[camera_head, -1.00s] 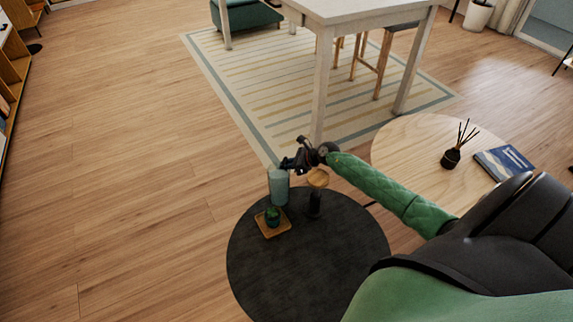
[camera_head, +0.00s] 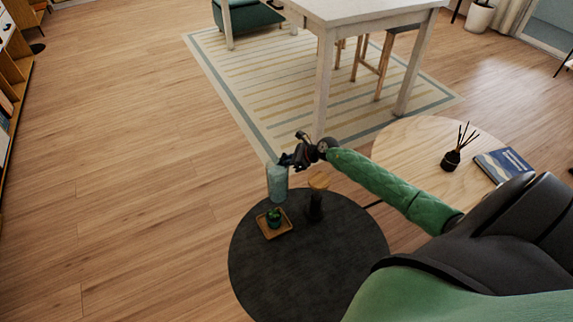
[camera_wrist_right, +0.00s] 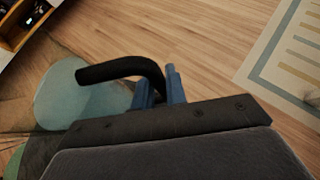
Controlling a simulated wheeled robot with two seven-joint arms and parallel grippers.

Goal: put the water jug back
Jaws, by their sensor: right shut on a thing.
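The water jug (camera_head: 277,185) is a pale teal cylinder with a black handle (camera_wrist_right: 120,70). It stands upright at the far left edge of the dark round table (camera_head: 310,262), seemingly a little above the top. My right gripper (camera_head: 288,160) is at the jug's upper right, shut on its handle. In the right wrist view the gripper's blue fingers (camera_wrist_right: 160,88) close around the handle, with the jug body (camera_wrist_right: 75,97) to their left. The jug's underside is hidden. My left gripper is not in view.
A small green plant (camera_head: 273,216) sits on a square wooden tray (camera_head: 286,227) just below the jug. A dark bottle-like object (camera_head: 315,207) with a wooden top (camera_head: 319,181) stands right of it. A pale wooden table (camera_head: 410,150) holds a reed diffuser (camera_head: 451,160) and book (camera_head: 503,163). The dark table's front is clear.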

